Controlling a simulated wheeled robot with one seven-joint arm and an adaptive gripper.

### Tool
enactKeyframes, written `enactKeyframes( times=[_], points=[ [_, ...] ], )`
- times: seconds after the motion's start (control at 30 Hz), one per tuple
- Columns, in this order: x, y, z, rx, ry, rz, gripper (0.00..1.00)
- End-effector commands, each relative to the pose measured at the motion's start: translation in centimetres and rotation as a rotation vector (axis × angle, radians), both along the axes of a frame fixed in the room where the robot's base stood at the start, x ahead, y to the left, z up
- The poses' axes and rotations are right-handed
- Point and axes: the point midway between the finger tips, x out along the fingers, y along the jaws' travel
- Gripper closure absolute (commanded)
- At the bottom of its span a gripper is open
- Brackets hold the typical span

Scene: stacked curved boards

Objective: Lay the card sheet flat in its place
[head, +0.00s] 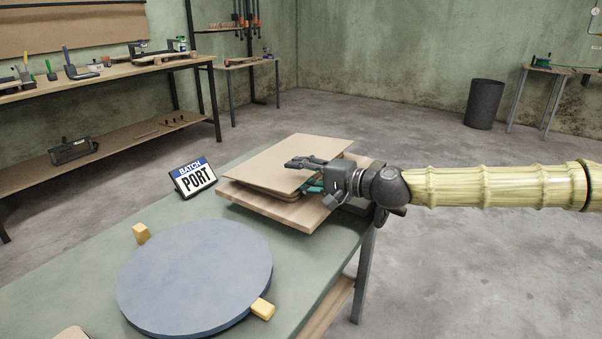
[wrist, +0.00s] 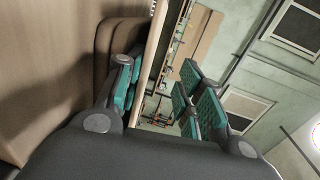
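The card sheet (head: 285,156), a thin tan rectangle, lies over a stack of curved boards (head: 262,190) in the head view. In the wrist view the sheet shows edge-on as a pale strip (wrist: 155,40), beside the rounded board ends (wrist: 115,38). My gripper (head: 303,174) is at the sheet's right edge, one finger above it and one below. In the wrist view my gripper (wrist: 160,82) straddles the edge. The sheet is close to the left finger, with a clear gap to the right finger. Much of the stack is hidden under the sheet.
The stack stands on a wooden base board (head: 290,214) on a green table (head: 90,250). A large blue-grey disc (head: 195,275) with yellow blocks (head: 141,233) lies in front.

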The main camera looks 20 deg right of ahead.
Motion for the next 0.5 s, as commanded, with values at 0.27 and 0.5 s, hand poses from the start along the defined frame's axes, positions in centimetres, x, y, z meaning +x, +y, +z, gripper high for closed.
enactKeyframes(
  times=[0.27,0.5],
  points=[
    [0.02,0.08,0.01,-0.009,0.016,0.001,0.60],
    [0.07,0.11,0.02,-0.017,0.026,0.001,0.60]
  ],
)
